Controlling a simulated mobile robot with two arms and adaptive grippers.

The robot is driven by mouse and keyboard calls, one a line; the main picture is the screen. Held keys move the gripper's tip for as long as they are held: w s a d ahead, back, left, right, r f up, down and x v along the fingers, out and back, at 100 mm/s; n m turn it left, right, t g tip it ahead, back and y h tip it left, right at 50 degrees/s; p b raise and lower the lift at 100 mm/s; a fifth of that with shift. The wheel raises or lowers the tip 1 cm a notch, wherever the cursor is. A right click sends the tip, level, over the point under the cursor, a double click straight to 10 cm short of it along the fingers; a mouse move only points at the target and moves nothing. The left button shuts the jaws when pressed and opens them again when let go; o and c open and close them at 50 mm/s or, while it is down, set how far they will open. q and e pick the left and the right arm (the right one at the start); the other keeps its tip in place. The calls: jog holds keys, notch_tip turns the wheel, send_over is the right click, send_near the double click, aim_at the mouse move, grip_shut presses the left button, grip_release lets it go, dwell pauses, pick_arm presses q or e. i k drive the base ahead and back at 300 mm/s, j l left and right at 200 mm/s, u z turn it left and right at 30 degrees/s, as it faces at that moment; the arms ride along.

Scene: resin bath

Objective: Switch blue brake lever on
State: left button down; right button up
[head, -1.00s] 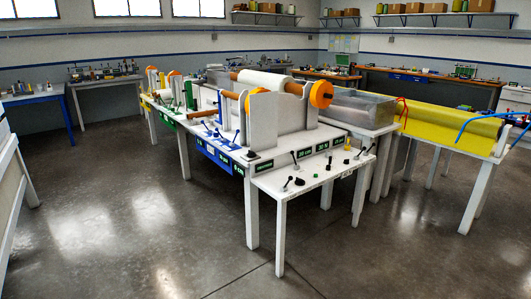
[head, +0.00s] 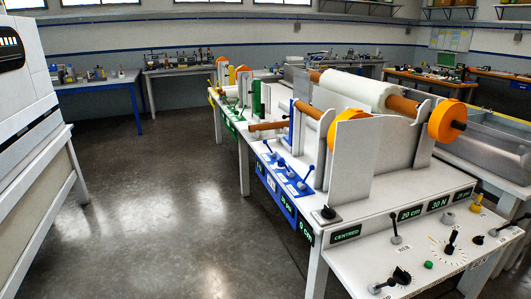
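Several blue levers (head: 303,181) stand on a blue base on the left edge of the white machine table (head: 330,258), in the middle of the head view. Their small labels are too small to read, so I cannot tell which is the brake lever or whether it is on. Blue panels with green readouts (head: 283,207) hang on the table side below them. Neither of my grippers is in view.
A white roll (head: 350,88) on a brown core with orange end discs sits above the table. Black levers and knobs (head: 452,243) are on the near right panel. A white cabinet (head: 30,90) stands at left. Open floor (head: 170,200) lies between.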

aim_at(311, 167)
jog(key=i+u, duration=0.4)
jog(key=i, duration=1.25)
jog(key=i+z, duration=0.55)
jog(key=z, duration=0.2)
jog(key=i+j+z, duration=0.1)
jog(key=i+z, duration=0.3)
jog(key=i+j+z, duration=0.1)
jog(key=z, duration=0.3)
jog(key=j, duration=0.1)
